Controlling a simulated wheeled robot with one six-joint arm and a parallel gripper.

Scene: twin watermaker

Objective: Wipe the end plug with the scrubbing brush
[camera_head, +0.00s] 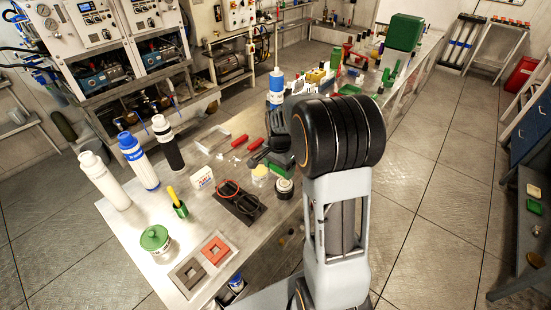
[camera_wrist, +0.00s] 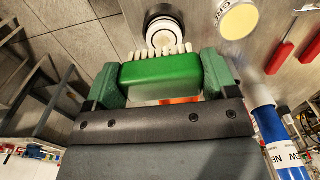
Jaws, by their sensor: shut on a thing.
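The scrubbing brush (camera_wrist: 160,76) has a green block and white bristles. My gripper (camera_wrist: 160,80) is shut on the block, one green finger at each end. The end plug (camera_wrist: 160,30), a round white piece with a black ring, lies just beyond the bristles in the wrist view. The bristles overlap its near edge in that view; I cannot tell whether they touch it. In the head view the end plug (camera_head: 284,188) sits on the metal bench, near its right edge. My own arm hides the brush there.
A pale yellow-topped tin (camera_head: 260,174) stands just left of the end plug. A dark tray (camera_head: 245,212) with a red ring, a small white box (camera_head: 202,177) and red-handled tools (camera_head: 256,143) are close by. Tall white and blue cylinders (camera_head: 139,162) line the bench's left side.

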